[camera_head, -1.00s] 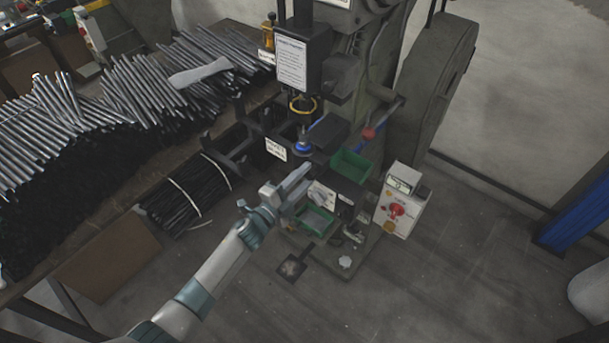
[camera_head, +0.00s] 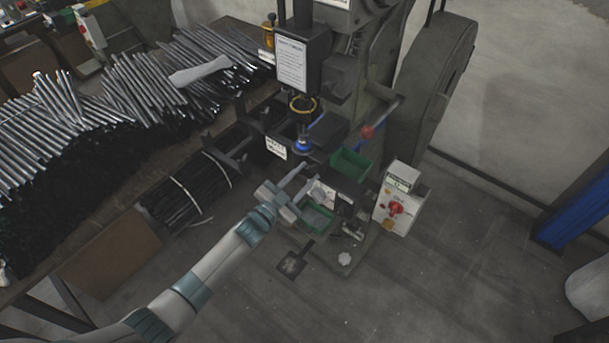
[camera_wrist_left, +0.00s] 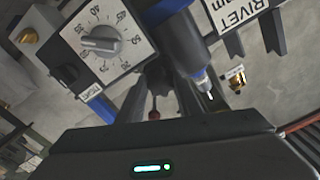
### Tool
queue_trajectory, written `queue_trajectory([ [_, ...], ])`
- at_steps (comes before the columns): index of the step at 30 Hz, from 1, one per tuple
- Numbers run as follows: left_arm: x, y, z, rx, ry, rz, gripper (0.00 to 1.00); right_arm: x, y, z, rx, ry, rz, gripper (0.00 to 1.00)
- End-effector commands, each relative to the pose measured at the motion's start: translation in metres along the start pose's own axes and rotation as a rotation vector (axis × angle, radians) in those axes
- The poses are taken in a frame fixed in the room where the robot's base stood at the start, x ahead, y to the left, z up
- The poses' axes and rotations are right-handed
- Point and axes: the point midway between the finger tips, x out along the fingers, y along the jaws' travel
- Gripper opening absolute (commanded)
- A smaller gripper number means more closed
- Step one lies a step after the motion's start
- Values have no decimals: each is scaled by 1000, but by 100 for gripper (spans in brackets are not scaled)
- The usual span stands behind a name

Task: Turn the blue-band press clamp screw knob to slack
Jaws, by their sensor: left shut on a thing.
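The press with the blue band (camera_head: 303,146) stands in the middle of the head view; the blue band (camera_wrist_left: 201,76) also shows in the left wrist view. My left gripper (camera_head: 308,178) is at the front of this press, below the band and beside its white dial plate. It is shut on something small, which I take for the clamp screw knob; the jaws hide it. A grey pointer dial (camera_wrist_left: 101,40) on a numbered plate is apart from the gripper body. My right gripper is not in view.
Green bins (camera_head: 351,165) sit by the press. A white control box (camera_head: 400,200) with a red switch stands at its right. A lever with a red part (camera_head: 367,132) sticks out above. Metal rods (camera_head: 140,85) cover the bench at left. The floor in front is mostly clear.

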Motion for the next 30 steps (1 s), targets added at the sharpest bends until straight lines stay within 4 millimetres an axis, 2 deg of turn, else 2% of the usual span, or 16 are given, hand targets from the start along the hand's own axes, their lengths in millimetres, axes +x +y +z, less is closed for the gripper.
queue_trajectory([
  [18, -1, 1, 2, -59, -3, 1, 9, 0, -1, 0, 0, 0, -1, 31],
  [19, -1, 1, 2, -59, -4, 1, 36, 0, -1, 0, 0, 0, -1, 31],
  [21, -1, 1, 2, -59, -3, 1, 50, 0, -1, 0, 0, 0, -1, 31],
  [30, 0, 0, 1, -58, -1, 0, 50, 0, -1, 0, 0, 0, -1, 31],
])
